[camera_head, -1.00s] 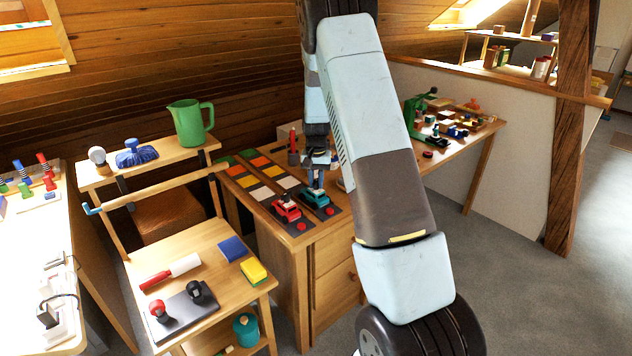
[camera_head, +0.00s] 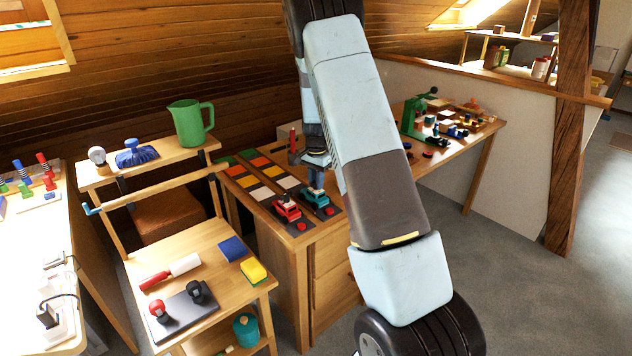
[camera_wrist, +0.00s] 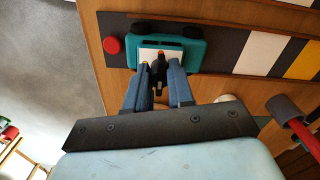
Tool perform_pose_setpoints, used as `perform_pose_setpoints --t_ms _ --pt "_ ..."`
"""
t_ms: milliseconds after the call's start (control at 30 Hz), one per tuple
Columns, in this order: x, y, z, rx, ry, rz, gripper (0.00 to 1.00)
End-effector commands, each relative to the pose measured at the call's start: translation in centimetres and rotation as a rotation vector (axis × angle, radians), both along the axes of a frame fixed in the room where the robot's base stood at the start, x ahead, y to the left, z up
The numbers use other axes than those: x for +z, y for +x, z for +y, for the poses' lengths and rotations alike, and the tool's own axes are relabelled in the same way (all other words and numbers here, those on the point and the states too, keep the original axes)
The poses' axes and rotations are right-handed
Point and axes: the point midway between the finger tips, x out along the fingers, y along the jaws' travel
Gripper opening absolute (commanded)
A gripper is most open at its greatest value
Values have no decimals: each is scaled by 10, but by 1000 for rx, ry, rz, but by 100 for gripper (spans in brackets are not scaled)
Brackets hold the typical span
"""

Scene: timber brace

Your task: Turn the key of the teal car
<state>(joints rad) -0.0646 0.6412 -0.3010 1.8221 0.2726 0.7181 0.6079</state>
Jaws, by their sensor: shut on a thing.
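The teal car (camera_head: 317,199) sits on a dark lane at the front of the wooden table, right of a red car (camera_head: 287,209). It also shows in the wrist view (camera_wrist: 196,52), with a white patch on its body. My gripper (camera_head: 316,188) is right over the teal car. In the wrist view, my two blue fingers (camera_wrist: 160,72) are closed around a small dark piece, the key (camera_wrist: 158,86), at the white patch. The fingers hide most of the key, and I cannot tell its turn angle.
Red buttons (camera_wrist: 113,45) lie at the lane ends. Orange, yellow and white squares (camera_head: 262,162) mark the lanes. In the wrist view, a red post with a grey cap (camera_wrist: 285,108) stands close at right. A green machine (camera_head: 413,118) is farther right.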

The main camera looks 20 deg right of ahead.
Motion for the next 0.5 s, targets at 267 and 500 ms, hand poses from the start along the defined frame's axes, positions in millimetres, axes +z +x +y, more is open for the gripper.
perform_pose_setpoints --t_ms 267,500 --pt "0 0 1 0 0 1 0" --pt "0 0 1 1 0 1 41"
